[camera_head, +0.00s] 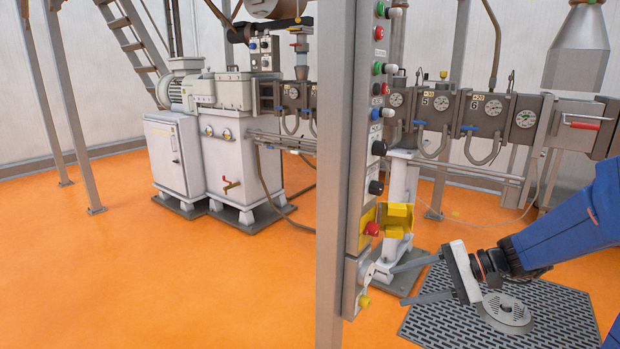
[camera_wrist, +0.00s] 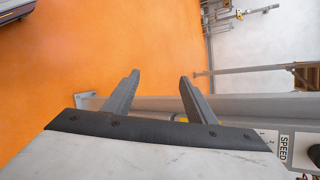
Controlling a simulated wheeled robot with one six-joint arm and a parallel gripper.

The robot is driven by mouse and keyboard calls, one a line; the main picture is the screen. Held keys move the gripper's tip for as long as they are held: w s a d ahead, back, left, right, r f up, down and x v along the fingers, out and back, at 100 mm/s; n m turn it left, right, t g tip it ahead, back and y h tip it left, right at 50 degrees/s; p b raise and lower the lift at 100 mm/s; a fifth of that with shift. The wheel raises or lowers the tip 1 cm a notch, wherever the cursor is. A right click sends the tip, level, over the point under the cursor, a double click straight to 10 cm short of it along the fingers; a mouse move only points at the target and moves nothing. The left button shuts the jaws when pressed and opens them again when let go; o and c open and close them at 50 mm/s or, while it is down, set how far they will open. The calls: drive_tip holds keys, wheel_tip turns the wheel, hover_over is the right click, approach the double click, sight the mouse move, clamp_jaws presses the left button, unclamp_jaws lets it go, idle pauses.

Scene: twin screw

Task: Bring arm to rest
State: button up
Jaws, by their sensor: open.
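My gripper (camera_head: 408,282) is at the lower right of the head view, at the end of my blue-sleeved arm. Its two grey fingers point left, toward the lower part of the control panel post (camera_head: 341,130). The fingers are spread apart with nothing between them. In the wrist view my gripper (camera_wrist: 158,90) also shows both fingers apart and empty. Beyond them lie a grey beam and the orange floor. I cannot tell whether a fingertip touches the panel.
A red button (camera_head: 372,229) on yellow and a yellow knob (camera_head: 365,302) sit on the panel near my fingers. A dark floor grate (camera_head: 560,310) lies below my gripper. The extruder with gauges (camera_head: 524,119) stands behind. The orange floor (camera_head: 150,290) at left is clear.

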drive_tip(key=s+d+f+n+g+h, duration=0.15)
drive_tip(key=s+n+h, duration=0.6)
drive_tip(key=s, duration=0.95)
drive_tip(key=shift+s+d+r+n+t+h, duration=0.1)
drive_tip(key=shift+s+d+r+t+h, duration=0.15)
drive_tip(key=shift+s+d+t+h, duration=0.4)
drive_tip(key=shift+s+d+r+n+t+h, duration=0.1)
drive_tip(key=shift+s+d+r+t+h, duration=0.3)
drive_tip(key=shift+d+h, duration=0.45)
drive_tip(key=shift+s+d+r+n+t+h, duration=0.15)
drive_tip(key=shift+s+d+t+h, duration=0.25)
drive_tip(key=shift+d+t+h, duration=0.35)
drive_tip(key=shift+a, duration=0.1)
